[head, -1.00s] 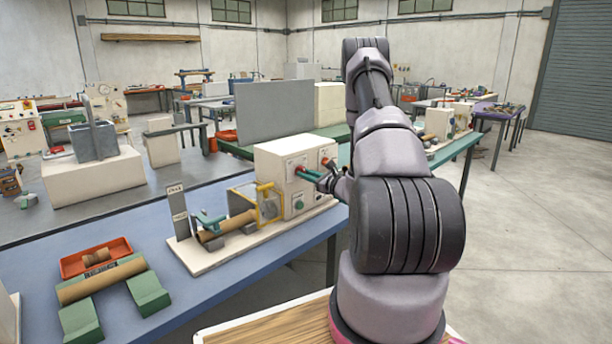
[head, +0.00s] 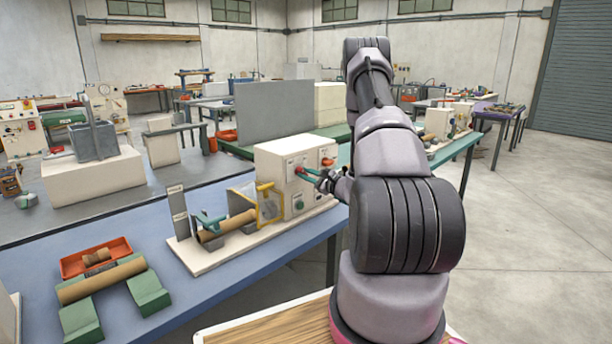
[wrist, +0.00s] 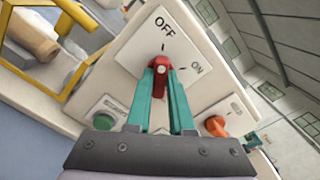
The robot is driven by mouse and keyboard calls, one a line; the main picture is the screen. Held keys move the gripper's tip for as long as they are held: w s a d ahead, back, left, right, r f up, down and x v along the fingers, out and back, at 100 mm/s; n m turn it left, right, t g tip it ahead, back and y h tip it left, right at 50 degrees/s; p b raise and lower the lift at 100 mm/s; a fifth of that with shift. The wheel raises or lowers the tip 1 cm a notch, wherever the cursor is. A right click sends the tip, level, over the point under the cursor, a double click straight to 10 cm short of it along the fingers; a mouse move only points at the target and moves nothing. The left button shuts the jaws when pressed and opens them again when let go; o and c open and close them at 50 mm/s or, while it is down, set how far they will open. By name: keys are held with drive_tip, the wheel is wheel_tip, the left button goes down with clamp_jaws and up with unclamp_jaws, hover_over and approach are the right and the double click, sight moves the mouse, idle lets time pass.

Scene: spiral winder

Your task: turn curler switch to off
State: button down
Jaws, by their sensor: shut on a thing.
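The curler switch is a red knob (wrist: 161,70) on a white plate marked OFF and ON, on the front of the cream winder box (head: 272,158). My gripper (wrist: 161,72) has its two green fingers shut on the knob, one on each side. In the wrist view the knob's tip points up, towards the OFF label, and the ON label lies to its upper right. In the head view my gripper (head: 303,172) reaches the box front from the right, and the fingers partly cover the knob.
An orange knob (wrist: 215,125) and a green button (wrist: 105,115) sit on the same box front. A yellow guard frame (head: 268,202) and a cardboard tube (head: 228,225) lie left of the box. The blue bench (head: 190,293) also holds an orange tray (head: 72,267).

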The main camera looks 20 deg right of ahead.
drive_tip(key=shift+s+f, duration=0.1)
drive_tip(key=c, duration=0.8)
unclamp_jaws()
drive_tip(key=v, duration=1)
drive_tip(key=shift+s, duration=0.35)
drive_tip(key=shift+d, duration=0.2)
